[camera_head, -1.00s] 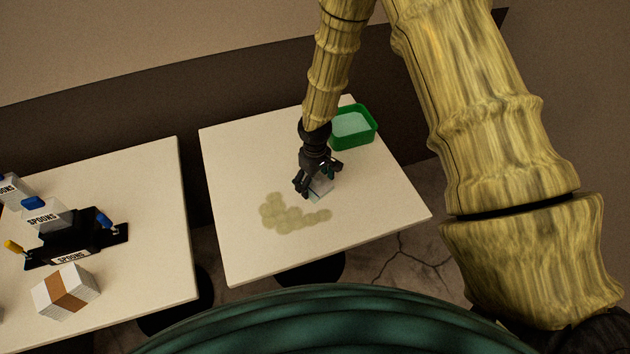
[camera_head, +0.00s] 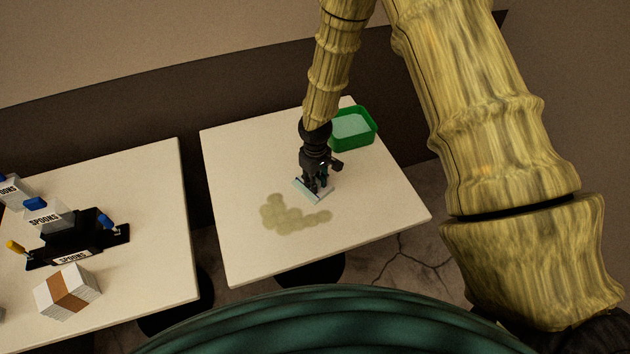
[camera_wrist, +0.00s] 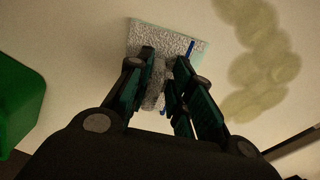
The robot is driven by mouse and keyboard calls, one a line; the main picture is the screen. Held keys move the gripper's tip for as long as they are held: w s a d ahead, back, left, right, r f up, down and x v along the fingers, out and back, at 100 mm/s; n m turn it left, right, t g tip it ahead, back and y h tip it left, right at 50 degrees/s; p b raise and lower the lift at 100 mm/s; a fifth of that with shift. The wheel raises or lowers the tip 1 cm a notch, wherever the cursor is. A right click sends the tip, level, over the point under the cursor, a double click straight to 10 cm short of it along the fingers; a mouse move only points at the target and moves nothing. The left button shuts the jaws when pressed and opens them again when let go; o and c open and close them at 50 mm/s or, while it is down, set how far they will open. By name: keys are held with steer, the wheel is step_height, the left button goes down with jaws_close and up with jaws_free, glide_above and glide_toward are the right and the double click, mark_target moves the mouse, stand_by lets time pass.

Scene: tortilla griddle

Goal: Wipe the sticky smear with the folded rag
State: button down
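The folded rag (camera_head: 300,184) is pale grey-blue and lies flat on the right-hand white table, just up and right of the smear. It also shows in the wrist view (camera_wrist: 165,36), grey and textured with a blue stripe. My gripper (camera_head: 318,187) points down at the rag. In the wrist view its fingers (camera_wrist: 165,75) are drawn in on either side of a raised grey part of the rag, which fills the space between them. The fingers hide part of the rag. The sticky smear (camera_head: 285,217) is a yellow-brown lobed patch, apart from the rag; it shows in the wrist view (camera_wrist: 262,60) at right.
A green tub (camera_head: 371,128) with pale contents stands at the table's back right corner. The white table (camera_head: 240,160) is otherwise clear. A second table (camera_head: 150,190) at left holds a black spoon rack (camera_head: 75,240) and boxes.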

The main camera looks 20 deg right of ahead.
steer(key=shift+s+f, duration=0.2)
steer(key=shift+f, duration=0.1)
steer(key=shift+s+a+f, duration=0.1)
steer(key=shift+s+a, duration=0.15)
steer(key=shift+s, duration=0.35)
stand_by(0.3)
steer(key=c, duration=1.7)
jaws_free()
steer(key=shift+c, duration=0.2)
steer(key=shift+w+d+r+p, duration=0.1)
steer(key=shift+w+r+p, duration=0.25)
steer(key=shift+r, duration=0.15)
jaws_close()
